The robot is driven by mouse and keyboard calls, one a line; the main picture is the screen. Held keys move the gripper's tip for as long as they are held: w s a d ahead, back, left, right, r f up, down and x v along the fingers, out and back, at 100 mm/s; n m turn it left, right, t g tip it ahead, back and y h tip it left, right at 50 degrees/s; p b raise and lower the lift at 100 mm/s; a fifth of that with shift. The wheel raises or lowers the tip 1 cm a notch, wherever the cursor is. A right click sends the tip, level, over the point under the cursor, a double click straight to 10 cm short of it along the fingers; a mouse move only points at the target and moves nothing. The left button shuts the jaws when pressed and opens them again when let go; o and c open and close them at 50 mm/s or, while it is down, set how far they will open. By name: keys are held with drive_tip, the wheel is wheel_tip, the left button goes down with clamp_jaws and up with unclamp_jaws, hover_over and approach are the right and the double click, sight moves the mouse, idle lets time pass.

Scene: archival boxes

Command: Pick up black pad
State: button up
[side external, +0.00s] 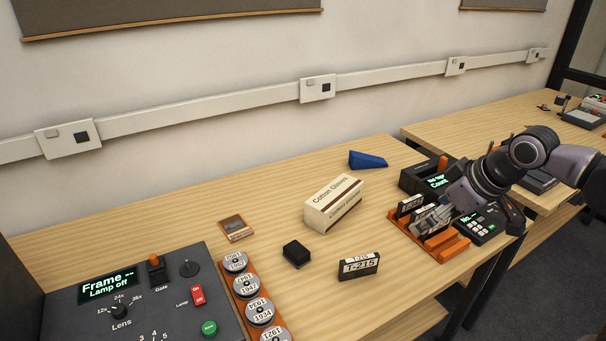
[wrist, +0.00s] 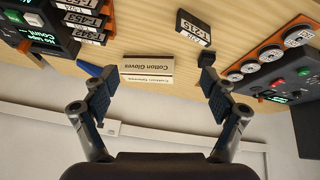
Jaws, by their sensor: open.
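The black pad (side external: 296,253) is a small dark block lying on the wooden table, between the cotton gloves box and the reels in the side view. In the wrist view, a dark block that looks like the pad (wrist: 207,59) shows at the tip of the right finger, partly hidden by it. My gripper (wrist: 157,80) is open, with nothing between its fingers. In the side view my gripper (side external: 434,217) is at the right, by the orange rack, well apart from the pad.
A cotton gloves box (side external: 334,203) and a T-215 box (side external: 358,265) lie near the pad. Reels stand in an orange holder (side external: 240,291) beside a control panel (side external: 150,307). A blue wedge (side external: 368,160) lies farther back. The orange rack (side external: 445,245) holds labelled boxes.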

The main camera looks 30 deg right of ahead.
drive_tip(key=w+a+r+n+g, duration=0.2)
drive_tip(key=w+a+n, duration=0.25)
drive_tip(key=w, duration=0.35)
drive_tip(key=n+g+h, duration=0.3)
drive_tip(key=n+h, duration=0.1)
drive_tip(key=n, duration=0.9)
hover_over(295, 249)
drive_tip(key=a, duration=0.2)
drive_tip(key=f, duration=1.6)
drive_tip(key=shift+w+d+f, duration=0.15)
drive_tip(key=shift+d+f, duration=0.1)
drive_tip(key=f, duration=0.3)
drive_tip(key=shift+s+d+f, duration=0.3)
drive_tip(key=shift+d+f, duration=0.35)
drive_tip(key=shift+f, duration=0.35)
drive_tip(key=shift+c, duration=0.3)
